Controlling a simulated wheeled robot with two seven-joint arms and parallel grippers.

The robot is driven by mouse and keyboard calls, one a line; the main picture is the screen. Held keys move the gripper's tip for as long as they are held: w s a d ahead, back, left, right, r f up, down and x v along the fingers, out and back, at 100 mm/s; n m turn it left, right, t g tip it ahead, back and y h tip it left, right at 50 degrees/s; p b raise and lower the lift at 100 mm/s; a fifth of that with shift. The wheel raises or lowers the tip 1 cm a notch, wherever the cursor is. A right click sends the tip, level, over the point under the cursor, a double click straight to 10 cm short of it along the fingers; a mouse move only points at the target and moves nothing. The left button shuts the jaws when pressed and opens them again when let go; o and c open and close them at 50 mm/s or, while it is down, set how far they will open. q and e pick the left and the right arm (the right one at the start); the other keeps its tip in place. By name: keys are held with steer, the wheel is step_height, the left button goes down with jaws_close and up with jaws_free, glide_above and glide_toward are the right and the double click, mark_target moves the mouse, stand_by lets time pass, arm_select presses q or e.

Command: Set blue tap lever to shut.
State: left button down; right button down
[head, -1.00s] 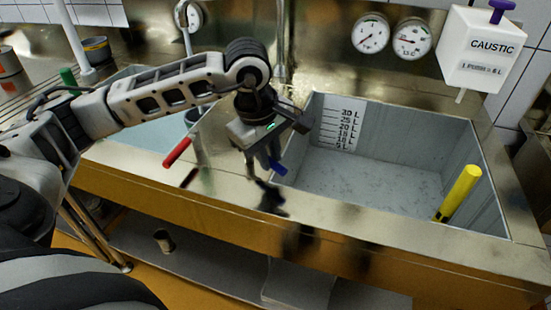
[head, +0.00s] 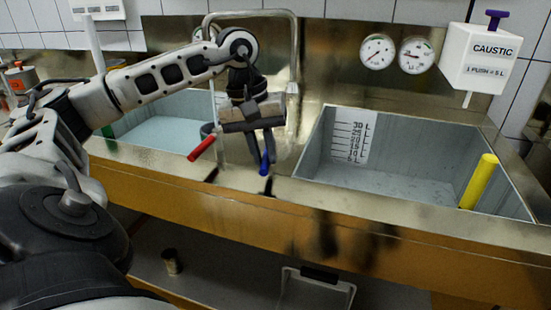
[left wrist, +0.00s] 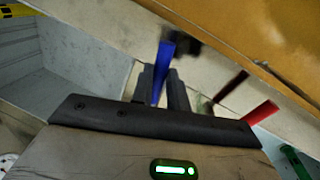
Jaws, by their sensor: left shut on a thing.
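The blue tap lever (head: 264,164) points down toward the sink's front edge in the head view. My left gripper (head: 262,158) is shut on it, with its fingers pointing down. In the left wrist view, the blue lever (left wrist: 162,62) stands between the two dark fingers (left wrist: 160,90) and sticks out past them. The lever's base is hidden behind the gripper. My right gripper does not show.
A red lever (head: 202,147) is just left of my gripper. The right basin (head: 395,183) has a volume scale and a yellow standpipe (head: 478,182). A left basin (head: 160,122), two gauges (head: 377,51) and a caustic dispenser (head: 480,60) are around.

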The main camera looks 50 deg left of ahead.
arm_select(q)
steer(key=shift+s+a+m, duration=0.25)
steer(key=shift+a+m, duration=0.15)
steer(key=shift+m, duration=0.2)
steer(key=shift+s+a+m+b, duration=0.15)
steer(key=shift+a+m+b, duration=0.15)
steer(key=shift+m, duration=0.2)
steer(key=shift+r, duration=0.1)
steer(key=c, duration=1.4)
jaws_free()
steer(key=shift+o, duration=0.2)
